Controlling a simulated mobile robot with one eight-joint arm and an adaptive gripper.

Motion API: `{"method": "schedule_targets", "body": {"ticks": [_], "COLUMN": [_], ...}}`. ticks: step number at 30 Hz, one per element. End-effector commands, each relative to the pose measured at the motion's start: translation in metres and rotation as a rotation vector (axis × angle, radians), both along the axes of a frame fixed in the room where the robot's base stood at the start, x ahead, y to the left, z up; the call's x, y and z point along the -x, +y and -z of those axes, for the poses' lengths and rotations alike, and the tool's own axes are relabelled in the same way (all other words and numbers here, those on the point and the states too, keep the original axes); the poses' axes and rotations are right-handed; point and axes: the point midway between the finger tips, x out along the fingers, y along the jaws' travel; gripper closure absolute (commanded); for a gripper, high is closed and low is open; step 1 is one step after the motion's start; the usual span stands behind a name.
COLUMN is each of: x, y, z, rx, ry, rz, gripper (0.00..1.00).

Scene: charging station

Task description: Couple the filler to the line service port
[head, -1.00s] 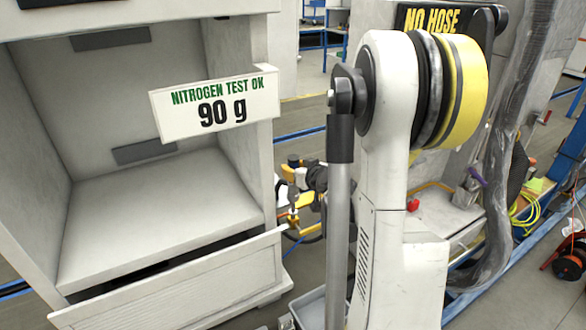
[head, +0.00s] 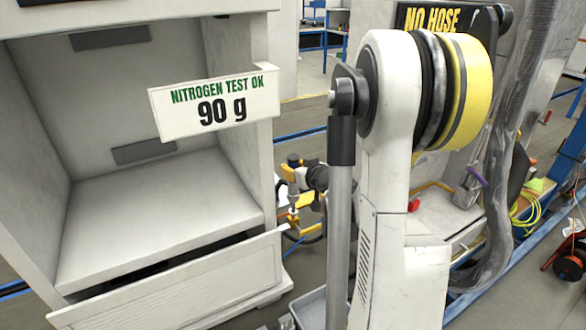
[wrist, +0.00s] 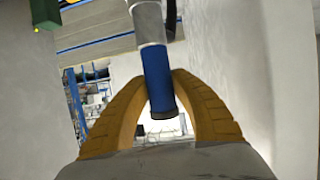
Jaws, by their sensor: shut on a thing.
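My gripper (wrist: 160,84) has yellow-brown ribbed fingers, shut around a blue sleeve (wrist: 158,78) with a grey body above it in the wrist view. This looks like the filler, and its upper end runs out of the picture. I cannot make out the line service port in either view.
A pale open cabinet (head: 160,222) fills the left, with a sign (head: 215,103) reading "NITROGEN TEST OK 90 g". A "NO HOSE" sign (head: 432,19) is behind my arm. A green block (wrist: 45,14) is at the wrist view's upper left. Pale surfaces flank the gripper.

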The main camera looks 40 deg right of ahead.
Motion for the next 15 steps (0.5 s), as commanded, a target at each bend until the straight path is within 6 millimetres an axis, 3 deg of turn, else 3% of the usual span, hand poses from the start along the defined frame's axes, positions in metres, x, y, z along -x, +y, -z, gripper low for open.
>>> {"method": "schedule_targets", "body": {"ticks": [15], "x": [-0.0001], "y": [-0.0001], "z": [0.0081], "rx": [0.000], "ry": [0.000], "rz": [0.000], "gripper": [1.00]}}
